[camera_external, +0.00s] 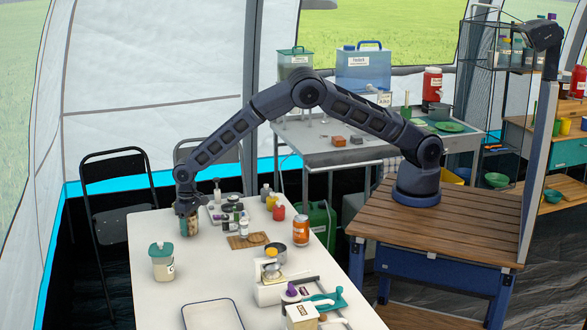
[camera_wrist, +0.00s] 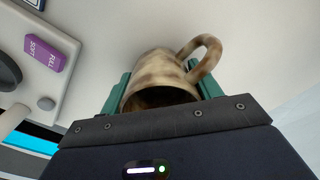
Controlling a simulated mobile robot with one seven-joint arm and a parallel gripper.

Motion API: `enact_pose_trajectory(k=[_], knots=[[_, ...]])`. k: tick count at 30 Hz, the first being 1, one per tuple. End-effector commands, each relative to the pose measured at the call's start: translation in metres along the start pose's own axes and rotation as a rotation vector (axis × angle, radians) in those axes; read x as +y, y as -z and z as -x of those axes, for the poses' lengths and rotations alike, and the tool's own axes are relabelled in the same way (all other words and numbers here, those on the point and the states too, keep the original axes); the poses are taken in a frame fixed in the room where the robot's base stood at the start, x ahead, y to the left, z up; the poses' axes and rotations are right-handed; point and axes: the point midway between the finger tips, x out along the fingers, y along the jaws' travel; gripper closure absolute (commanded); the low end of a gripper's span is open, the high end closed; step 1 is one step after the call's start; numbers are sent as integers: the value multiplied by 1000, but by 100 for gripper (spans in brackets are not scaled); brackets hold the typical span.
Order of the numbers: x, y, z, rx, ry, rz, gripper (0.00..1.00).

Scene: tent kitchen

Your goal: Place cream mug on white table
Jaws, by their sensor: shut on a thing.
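In the wrist view a cream mug (camera_wrist: 158,77) with brown mottling and a loop handle sits between the green fingers of my gripper (camera_wrist: 160,92), which is shut on it. In the external view my gripper (camera_external: 189,222) reaches down at the far left end of the white table (camera_external: 200,277). The mug is mostly hidden there by the fingers. I cannot tell whether its base touches the tabletop.
A jar with a green lid (camera_external: 162,262) stands in front of my gripper. A grey device (camera_wrist: 50,65) with a purple block lies close by. Bottles, an orange jar (camera_external: 301,231), a kitchen scale and a white tray (camera_external: 212,314) are also on the table.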

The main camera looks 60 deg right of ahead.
Motion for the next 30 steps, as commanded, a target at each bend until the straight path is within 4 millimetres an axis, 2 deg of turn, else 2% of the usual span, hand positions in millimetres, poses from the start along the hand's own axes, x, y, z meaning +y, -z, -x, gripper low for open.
enact_pose_trajectory(k=[1,4,13,17,20,30], knots=[[0,0,-1,0,0,0,35],[0,0,-1,0,0,0,15],[0,0,0,0,0,0,15],[0,0,8,1,1,0,15],[0,0,22,0,1,0,15],[0,0,87,2,1,0,15]])
